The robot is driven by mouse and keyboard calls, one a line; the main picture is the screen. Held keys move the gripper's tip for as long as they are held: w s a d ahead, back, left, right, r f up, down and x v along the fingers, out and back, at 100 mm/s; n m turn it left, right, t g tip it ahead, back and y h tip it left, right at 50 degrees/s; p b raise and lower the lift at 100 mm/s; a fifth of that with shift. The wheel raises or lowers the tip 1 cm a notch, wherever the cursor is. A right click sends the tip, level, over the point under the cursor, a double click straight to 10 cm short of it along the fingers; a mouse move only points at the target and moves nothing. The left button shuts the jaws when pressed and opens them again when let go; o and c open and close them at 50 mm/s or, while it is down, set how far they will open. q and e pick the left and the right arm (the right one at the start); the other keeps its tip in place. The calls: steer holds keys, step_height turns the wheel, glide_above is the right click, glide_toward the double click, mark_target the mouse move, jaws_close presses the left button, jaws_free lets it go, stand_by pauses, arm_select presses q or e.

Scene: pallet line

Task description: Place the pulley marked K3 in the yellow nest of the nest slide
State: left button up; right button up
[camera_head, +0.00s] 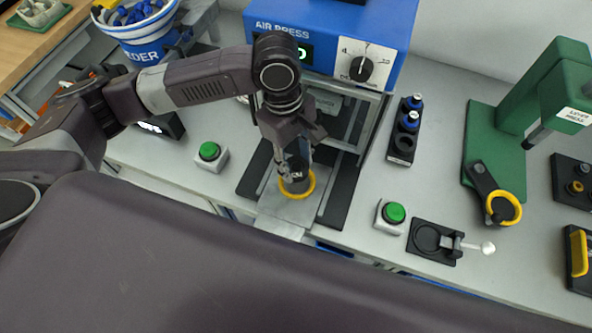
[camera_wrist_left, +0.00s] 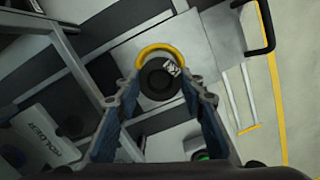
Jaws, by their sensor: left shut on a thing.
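The yellow nest (camera_head: 298,194) is a yellow ring on the grey plate of the nest slide (camera_head: 290,212), in front of the press. My left gripper (camera_head: 297,165) points down over it, shut on a dark round pulley (camera_wrist_left: 160,84). The pulley has a small white mark, too small to read surely. In the left wrist view the pulley sits between the fingertips and overlaps the near side of the yellow nest (camera_wrist_left: 160,48). I cannot tell whether it rests in the nest or is just above it. My right gripper is not in view.
The blue air press (camera_head: 330,35) stands behind the slide. Green buttons (camera_head: 209,151) (camera_head: 394,213) flank it. To the right are a black holder with blue-capped bottles (camera_head: 407,130), a clamp fixture (camera_head: 436,240) and a green lever press (camera_head: 490,150). A feeder bowl (camera_head: 140,30) is at upper left.

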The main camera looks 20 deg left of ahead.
mark_target(294, 166)
arm_select(q)
step_height(294, 166, down, 5)
steer(key=shift+r, duration=0.1)
steer(key=shift+f, duration=0.25)
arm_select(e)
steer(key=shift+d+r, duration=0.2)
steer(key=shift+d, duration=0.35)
arm_select(q)
steer(key=o, duration=1.3)
steer(key=shift+f, duration=0.1)
steer(key=shift+c, duration=0.2)
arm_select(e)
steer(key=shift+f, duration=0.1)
arm_select(q)
steer(key=r, duration=0.4)
steer(key=a+r, duration=0.1)
steer(key=r, duration=0.3)
steer(key=r+b, duration=0.1)
steer(key=r, duration=0.3)
steer(key=shift+w+a+r, duration=0.1)
steer(key=shift+w+a, duration=0.2)
steer(key=shift+w, duration=0.1)
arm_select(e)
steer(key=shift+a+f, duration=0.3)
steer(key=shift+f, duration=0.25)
